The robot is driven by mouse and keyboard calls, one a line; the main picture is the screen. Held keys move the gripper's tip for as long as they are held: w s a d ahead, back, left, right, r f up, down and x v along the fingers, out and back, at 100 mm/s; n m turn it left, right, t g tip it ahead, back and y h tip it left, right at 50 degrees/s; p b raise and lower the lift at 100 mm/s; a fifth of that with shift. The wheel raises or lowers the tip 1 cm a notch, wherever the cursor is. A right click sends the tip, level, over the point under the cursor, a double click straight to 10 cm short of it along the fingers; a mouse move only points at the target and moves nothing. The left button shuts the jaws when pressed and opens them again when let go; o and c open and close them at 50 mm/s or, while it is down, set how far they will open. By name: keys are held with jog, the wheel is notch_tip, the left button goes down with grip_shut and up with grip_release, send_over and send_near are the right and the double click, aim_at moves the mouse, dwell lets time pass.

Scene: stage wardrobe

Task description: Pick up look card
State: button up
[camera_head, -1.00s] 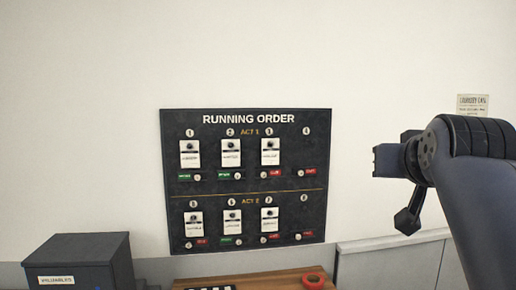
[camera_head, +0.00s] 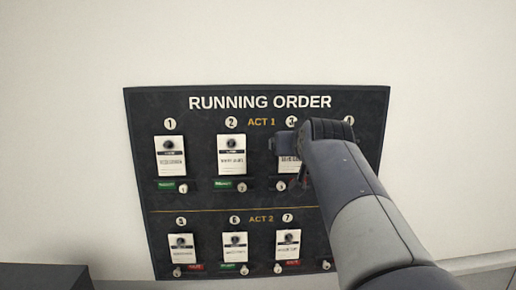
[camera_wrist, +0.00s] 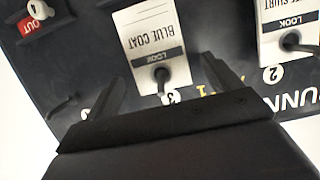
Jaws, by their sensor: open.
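A white look card (camera_wrist: 150,40) reading "BLUE COAT" hangs from a peg under number 3 on the dark running order board (camera_head: 262,210). In the head view this card (camera_head: 291,167) is partly hidden behind my arm. My gripper (camera_wrist: 163,75) is open in the wrist view, its two fingers on either side of the card's top end, with nothing clamped. Whether the fingers touch the board cannot be told. Another look card (camera_wrist: 290,22), ending in "SHIRT", hangs at number 2. It also shows in the head view (camera_head: 231,158).
Other cards hang at number 1 (camera_head: 171,158) and along the lower row, such as number 5 (camera_head: 182,248). A red "OUT" tag (camera_wrist: 36,22) and a round knob (camera_wrist: 40,9) sit beyond the left finger. A dark box (camera_head: 45,277) stands at the lower left.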

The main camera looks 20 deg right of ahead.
jog(key=shift+w, duration=0.3)
jog(key=shift+s, duration=0.15)
jog(key=shift+c, duration=0.2)
jog(key=c, duration=1)
jog(key=shift+r, duration=0.3)
jog(key=shift+f, duration=0.1)
